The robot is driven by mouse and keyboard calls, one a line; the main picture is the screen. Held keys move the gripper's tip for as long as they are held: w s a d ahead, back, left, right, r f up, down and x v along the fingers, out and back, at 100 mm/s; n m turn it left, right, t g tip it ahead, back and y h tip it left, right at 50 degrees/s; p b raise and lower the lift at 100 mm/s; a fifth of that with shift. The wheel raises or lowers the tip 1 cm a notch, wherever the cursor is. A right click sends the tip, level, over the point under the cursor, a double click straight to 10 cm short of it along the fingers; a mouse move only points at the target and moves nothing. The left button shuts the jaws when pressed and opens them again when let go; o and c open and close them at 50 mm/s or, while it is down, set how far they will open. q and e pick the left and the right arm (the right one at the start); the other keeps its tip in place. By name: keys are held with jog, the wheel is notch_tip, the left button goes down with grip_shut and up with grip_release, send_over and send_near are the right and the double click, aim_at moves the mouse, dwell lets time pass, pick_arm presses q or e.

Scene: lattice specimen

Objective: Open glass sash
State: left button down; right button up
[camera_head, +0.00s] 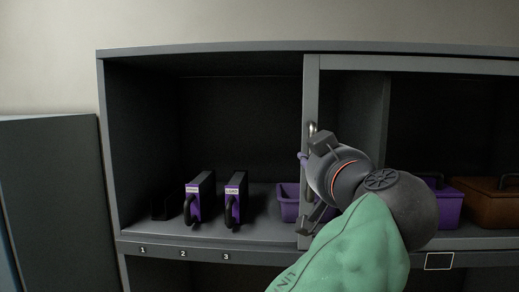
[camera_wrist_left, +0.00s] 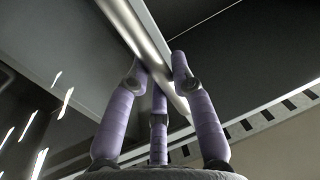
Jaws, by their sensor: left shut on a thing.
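The glass sash has a grey upright edge frame (camera_head: 311,88) and stands across the right part of the cabinet; its pane shows the shelf behind it. A shiny metal bar handle (camera_head: 312,128) is fixed on this upright. My left gripper (camera_head: 304,160) is at the handle, its fingers mostly hidden behind its own wrist in the head view. In the left wrist view, the purple fingers of my left gripper (camera_wrist_left: 160,70) close around the metal bar handle (camera_wrist_left: 139,28). My right gripper is in neither view.
The cabinet's left part is uncovered, with two black and purple cases (camera_head: 200,197) (camera_head: 236,198) on its shelf. A purple bin (camera_head: 288,203) sits by the sash edge. A purple box (camera_head: 447,203) and a brown box (camera_head: 490,203) stand to the right.

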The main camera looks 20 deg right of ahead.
pick_arm(q)
jog(key=s+d+p, duration=0.2)
jog(key=s+d, duration=0.1)
jog(key=d, duration=0.5)
jog(key=shift+p, duration=0.4)
jog(key=c, duration=1)
grip_release()
jog(key=shift+w+d, duration=0.1)
jog(key=shift+c, duration=0.2)
jog(key=s+a, duration=0.2)
jog(key=s, duration=1)
jog(key=shift+w, duration=0.1)
